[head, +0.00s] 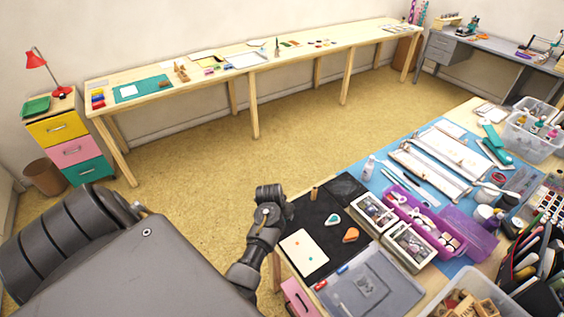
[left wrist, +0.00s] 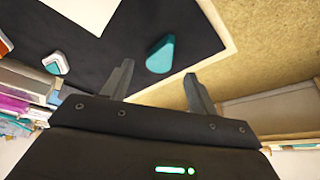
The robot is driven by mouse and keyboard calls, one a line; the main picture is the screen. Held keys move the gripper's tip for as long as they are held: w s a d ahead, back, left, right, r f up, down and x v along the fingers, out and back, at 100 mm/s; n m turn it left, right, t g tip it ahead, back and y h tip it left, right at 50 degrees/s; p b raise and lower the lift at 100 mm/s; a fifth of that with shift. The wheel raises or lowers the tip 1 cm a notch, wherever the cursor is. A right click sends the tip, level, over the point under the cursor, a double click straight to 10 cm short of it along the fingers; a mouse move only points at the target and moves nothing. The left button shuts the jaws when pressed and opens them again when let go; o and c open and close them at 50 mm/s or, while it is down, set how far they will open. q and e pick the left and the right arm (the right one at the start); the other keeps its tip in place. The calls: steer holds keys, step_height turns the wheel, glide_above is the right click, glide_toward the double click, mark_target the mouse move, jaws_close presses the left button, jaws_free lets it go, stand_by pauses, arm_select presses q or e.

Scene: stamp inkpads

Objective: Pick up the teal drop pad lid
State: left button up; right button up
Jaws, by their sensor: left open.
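The teal drop pad lid (left wrist: 161,54) lies on the black mat in the left wrist view. It is solid teal and drop-shaped. My left gripper (left wrist: 159,70) is open, and the lid shows between and just beyond its two fingertips, not held. In the head view my left gripper (head: 284,211) is over the mat's left edge, and I cannot make out the lid there; the gripper seems to hide it. A drop pad with a teal rim and pale top (head: 333,220) sits on the mat; it also shows in the left wrist view (left wrist: 56,63). My right gripper is not in view.
The black mat (head: 312,220) also holds an orange drop pad (head: 351,235) and a white card (head: 303,253). The table's edge runs close by the lid. A grey plastic case (head: 370,288), white-framed boxes (head: 375,212) and a purple case (head: 425,215) stand to the right.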

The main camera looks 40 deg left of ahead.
arm_select(q)
steer(key=shift+x, duration=1.5)
